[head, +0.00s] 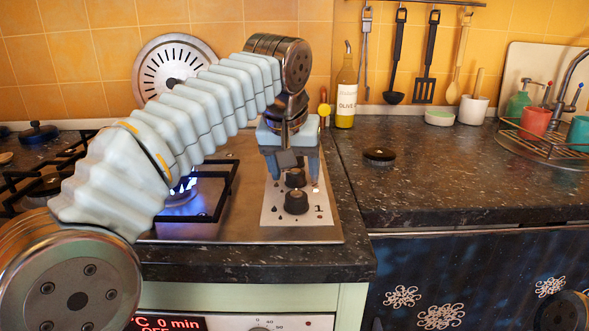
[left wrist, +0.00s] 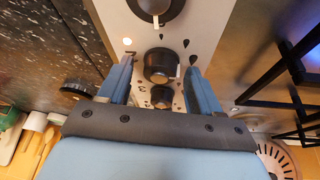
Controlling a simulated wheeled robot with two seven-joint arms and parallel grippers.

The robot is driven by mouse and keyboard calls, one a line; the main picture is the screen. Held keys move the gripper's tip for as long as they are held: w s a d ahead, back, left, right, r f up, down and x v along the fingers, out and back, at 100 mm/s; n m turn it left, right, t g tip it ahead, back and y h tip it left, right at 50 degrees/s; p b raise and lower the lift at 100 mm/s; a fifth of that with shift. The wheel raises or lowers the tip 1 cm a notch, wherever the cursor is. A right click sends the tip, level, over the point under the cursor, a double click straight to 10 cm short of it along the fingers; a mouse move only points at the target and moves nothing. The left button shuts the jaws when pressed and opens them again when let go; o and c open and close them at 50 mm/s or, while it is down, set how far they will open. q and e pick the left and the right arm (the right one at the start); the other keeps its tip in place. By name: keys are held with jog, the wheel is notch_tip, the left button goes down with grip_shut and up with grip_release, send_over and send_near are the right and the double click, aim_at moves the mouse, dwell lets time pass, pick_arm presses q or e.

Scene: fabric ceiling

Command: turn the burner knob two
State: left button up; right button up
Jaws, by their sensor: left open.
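A light control panel (head: 270,214) on the hob carries a column of black knobs. The front knob (head: 296,201) has a "1" beside it. The second knob (head: 295,178) is just behind it, under my left gripper (head: 292,178). My left gripper points down and is open. In the left wrist view, the second knob (left wrist: 160,66) shows between the two blue fingertips (left wrist: 157,68), with a gap on each side. I cannot tell whether the tips reach down beside it. The front knob (left wrist: 155,8) is at the top edge; a further knob (left wrist: 162,97) is partly hidden by the gripper. My right gripper is not in view.
A burner (head: 182,190) with a blue flame is lit left of the panel, under a black grate (head: 225,192). A round dark object (head: 379,156) lies on the right counter (head: 440,180), which is otherwise mostly clear. An oil bottle (head: 345,95) stands behind.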

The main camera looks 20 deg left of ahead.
pick_arm(q)
jog(key=shift+c, duration=0.3)
jog(key=c, duration=1)
jog(key=shift+m, duration=0.3)
jog(key=shift+a+m+h+p, duration=0.1)
jog(key=shift+m+h+p, duration=0.4)
jog(key=shift+m, duration=0.3)
jog(key=m+h, duration=0.1)
jog(key=m, duration=0.2)
jog(key=shift+a+m+g, duration=0.1)
jog(key=shift+m+g, duration=0.2)
jog(key=m+h, duration=0.1)
jog(key=m, duration=0.1)
jog(key=m+g+h, duration=0.1)
jog(key=m, duration=0.2)
jog(key=shift+w+a+g, duration=0.1)
jog(key=shift+w+g, duration=0.1)
jog(key=shift+g, duration=0.1)
jog(key=m+g, duration=0.1)
jog(key=m, duration=0.2)
jog(key=m+g, duration=0.1)
jog(key=m, duration=0.2)
jog(key=shift+w+h, duration=0.1)
jog(key=shift+h, duration=0.2)
